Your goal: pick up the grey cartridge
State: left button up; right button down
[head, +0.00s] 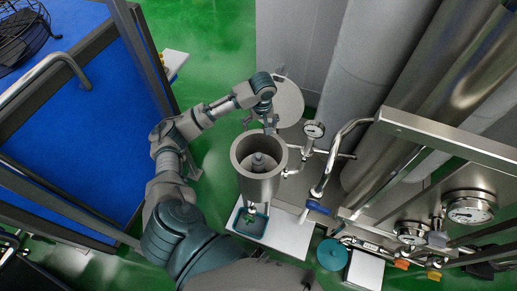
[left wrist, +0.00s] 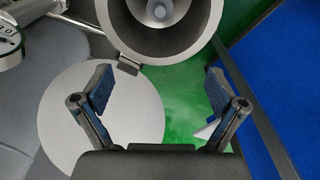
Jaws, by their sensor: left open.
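The grey cartridge (head: 259,163) is seen from above inside an open grey cylindrical housing (head: 241,175). Its rounded top also shows at the upper edge of the left wrist view (left wrist: 160,10), inside the housing's rim (left wrist: 170,55). My left gripper (head: 270,122) is beside the housing's far rim, outside it. In the left wrist view, its two fingers (left wrist: 160,92) are spread wide with nothing between them. The cartridge's lower part is hidden by the housing walls. My right gripper is not in view.
A round grey lid (head: 289,100) is swung open behind the housing. A gauge (head: 314,130) and curved pipe (head: 333,160) stand close on the right. A teal tray (head: 250,222) sits on a white surface below. Blue-floored railings (head: 75,130) are at left.

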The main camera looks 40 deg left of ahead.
aim_at(258, 160)
pick_arm(q)
jog(key=f+m+b, duration=0.1)
jog(key=f+m, duration=0.1)
jog(key=f, duration=0.5)
jog(key=f+m+b, duration=0.1)
jog(key=f+m, duration=0.2)
jog(key=f, duration=0.4)
jog(key=f+m+b, duration=0.1)
jog(key=f+m, duration=0.2)
jog(key=f, duration=0.5)
jog(key=shift+w+a+h, duration=0.1)
jog(key=shift+w+h, duration=0.1)
jog(key=shift+h, duration=0.2)
jog(key=f, duration=0.2)
jog(key=a+f+b, duration=0.1)
jog(key=f, duration=0.2)
jog(key=shift+f, duration=0.3)
jog(key=shift+d+r, duration=0.1)
jog(key=c, duration=0.5)
grip_shut()
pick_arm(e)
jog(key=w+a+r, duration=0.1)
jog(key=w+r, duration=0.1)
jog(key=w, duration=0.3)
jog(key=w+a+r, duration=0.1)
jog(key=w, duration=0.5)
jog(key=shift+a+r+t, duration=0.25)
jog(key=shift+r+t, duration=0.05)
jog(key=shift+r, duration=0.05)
